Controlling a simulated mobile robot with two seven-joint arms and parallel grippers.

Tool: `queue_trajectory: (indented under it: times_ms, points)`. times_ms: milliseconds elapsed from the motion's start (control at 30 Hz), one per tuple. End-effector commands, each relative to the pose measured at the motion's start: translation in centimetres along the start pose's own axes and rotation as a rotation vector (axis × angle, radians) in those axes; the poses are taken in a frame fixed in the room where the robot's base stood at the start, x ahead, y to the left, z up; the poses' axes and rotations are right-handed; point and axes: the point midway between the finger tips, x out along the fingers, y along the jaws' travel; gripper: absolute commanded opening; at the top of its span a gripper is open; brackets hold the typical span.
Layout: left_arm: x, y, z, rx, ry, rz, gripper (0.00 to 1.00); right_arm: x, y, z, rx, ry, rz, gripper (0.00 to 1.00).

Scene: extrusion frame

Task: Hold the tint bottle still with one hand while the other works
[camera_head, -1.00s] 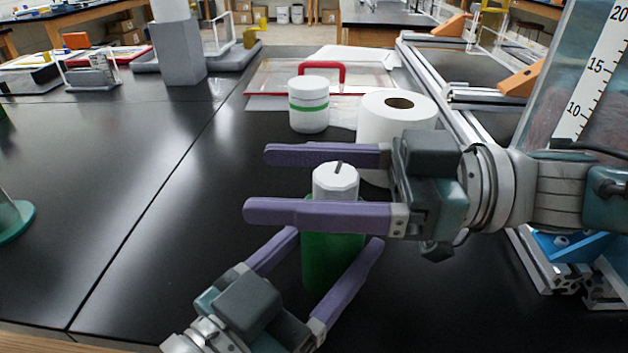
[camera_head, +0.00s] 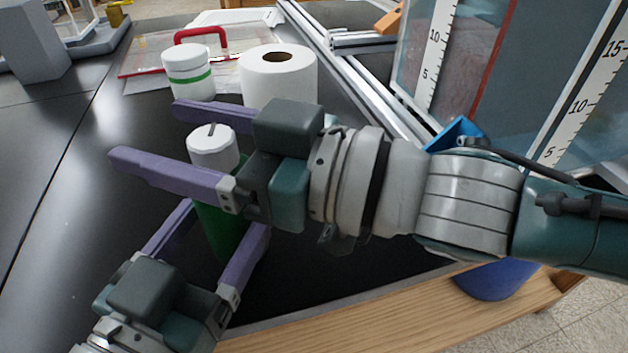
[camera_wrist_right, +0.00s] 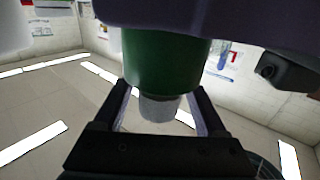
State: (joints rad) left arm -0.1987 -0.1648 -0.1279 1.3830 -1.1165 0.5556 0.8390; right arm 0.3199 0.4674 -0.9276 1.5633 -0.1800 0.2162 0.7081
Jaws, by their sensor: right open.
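The tint bottle is a green bottle (camera_head: 222,228) with a white faceted cap (camera_head: 212,148) that has a dark slot on top. It stands upright on the black bench. My left gripper (camera_head: 226,215) has its purple fingers on either side of the green body and looks closed on it; the contact is partly hidden. My right gripper (camera_head: 147,130) is open, its fingers on either side of the cap. In the right wrist view the picture is upside down: the cap (camera_wrist_right: 160,106) sits between the fingers with gaps, and the green body (camera_wrist_right: 165,62) is above it.
A white jar with a green band (camera_head: 188,74) and a white paper roll (camera_head: 279,75) stand just behind. A red-handled clear case (camera_head: 145,64) lies further back. An aluminium frame (camera_head: 345,85) and scaled panels (camera_head: 480,60) are at right. The bench's wooden edge (camera_head: 370,310) is near. Free bench lies left.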

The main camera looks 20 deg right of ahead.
Motion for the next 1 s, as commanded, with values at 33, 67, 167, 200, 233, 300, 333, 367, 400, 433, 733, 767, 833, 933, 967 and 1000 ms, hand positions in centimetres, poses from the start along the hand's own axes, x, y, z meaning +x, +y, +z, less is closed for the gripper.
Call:
queue_trajectory:
  times_ms: [33,67,167,200,233,300,333,367,400,433,733,767,833,933,967,1000]
  points:
    - [0.0,0.0,-0.1,0.000,0.001,0.000,0.06,0.0,-0.1,0.0,0.009,0.003,0.036,0.74]
    - [0.0,0.0,-0.1,0.000,0.001,0.000,0.06,0.0,0.0,0.0,0.008,0.002,0.060,0.74]
    - [0.0,0.0,-0.1,0.000,0.001,0.000,0.06,-0.1,0.4,0.1,0.009,-0.001,0.139,0.74]
    - [0.0,0.0,-0.1,0.000,0.001,0.000,0.06,-1.1,0.5,0.2,0.001,-0.007,0.137,0.74]
    - [0.0,0.0,-0.1,0.000,0.001,0.000,0.06,-1.7,0.4,0.2,0.000,-0.008,0.135,0.74]
    - [0.0,0.0,-0.1,0.000,0.001,0.000,0.06,-3.0,0.2,0.2,0.000,-0.008,0.134,0.74]
    - [0.0,0.0,-0.1,0.000,0.001,0.000,0.06,-3.6,0.1,0.2,0.000,-0.009,0.133,0.74]
    - [0.0,0.0,-0.1,0.000,0.001,0.000,0.06,-4.2,0.0,0.2,0.001,-0.008,0.133,0.74]
    - [0.0,0.0,-0.1,0.000,0.001,0.000,0.06,-5.0,-0.1,0.2,-0.001,-0.008,0.132,0.74]
    - [0.0,0.0,-0.1,0.000,0.001,0.000,0.06,-5.6,-0.2,0.2,0.000,-0.009,0.132,0.74]
    - [0.0,0.0,-0.1,0.000,0.001,0.000,0.06,-12.1,-1.1,0.2,0.002,-0.010,0.130,0.74]
    - [0.0,0.0,0.0,0.000,0.001,0.000,0.06,-12.3,-1.2,0.1,0.001,-0.004,0.131,0.74]
    - [0.0,0.0,0.0,0.000,0.001,0.000,0.06,-12.1,-1.2,-0.2,0.002,0.011,0.146,0.74]
    - [0.0,0.0,0.0,0.000,0.001,0.000,0.06,-12.0,-1.4,-0.4,0.001,0.020,0.166,0.74]
    - [0.0,0.0,0.0,0.000,0.001,0.000,0.06,-12.0,-1.4,-0.4,0.001,0.021,0.172,0.74]
    - [0.0,0.0,0.0,0.000,0.001,0.000,0.06,-12.0,-1.5,-0.4,0.001,0.022,0.180,0.74]
